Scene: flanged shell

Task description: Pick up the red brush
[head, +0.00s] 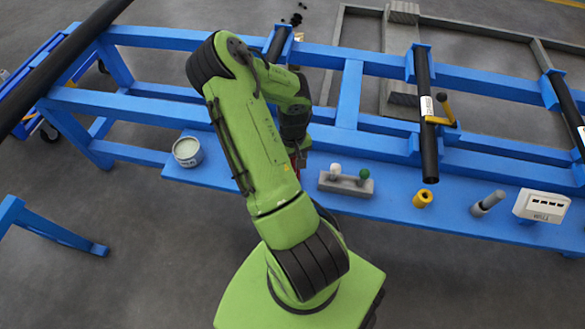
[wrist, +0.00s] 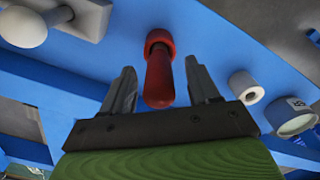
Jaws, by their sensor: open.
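The red brush (wrist: 160,80) shows in the wrist view, with a thick round head at the far end and a smooth handle end toward me. My gripper (wrist: 159,68) is open, with one finger on each side of the brush and a visible gap on both sides. The brush appears between the fingers in the picture; I cannot tell how far it is from them in depth. In the head view, my arm hides most of the gripper and the brush, with only a dark red sliver showing beside the wrist.
The blue bench shelf (head: 440,213) carries a grey block (head: 345,184) with white and green knobs, a yellow ring (head: 422,198), a grey cylinder (head: 487,203) and a white box (head: 541,206). A tin (head: 187,152) stands left. A white ring (wrist: 246,87) is right of my gripper.

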